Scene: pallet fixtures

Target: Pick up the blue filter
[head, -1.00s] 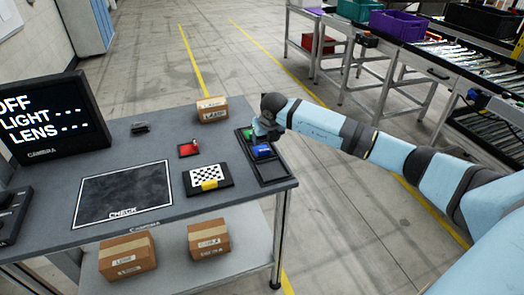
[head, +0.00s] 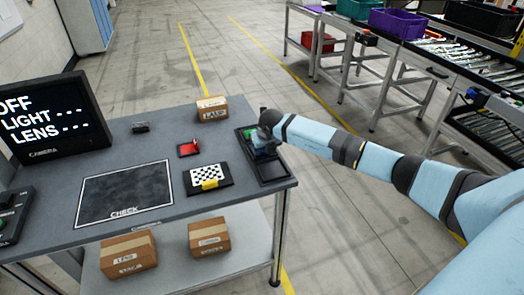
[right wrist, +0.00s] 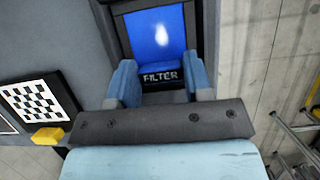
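The blue filter (right wrist: 155,38) shows in the right wrist view as a bright blue panel in a dark frame, beyond and between my fingertips. A dark strip marked FILTER is at its near edge. My left gripper is not in view.
A green piece (head: 249,134) shows at the tray's back. On the table are a checkered board (head: 207,175) with a yellow tab, a red item (head: 188,148), a cardboard box (head: 212,110), a CHECK mat (head: 125,192) and a monitor (head: 50,118). Shelving stands at the right.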

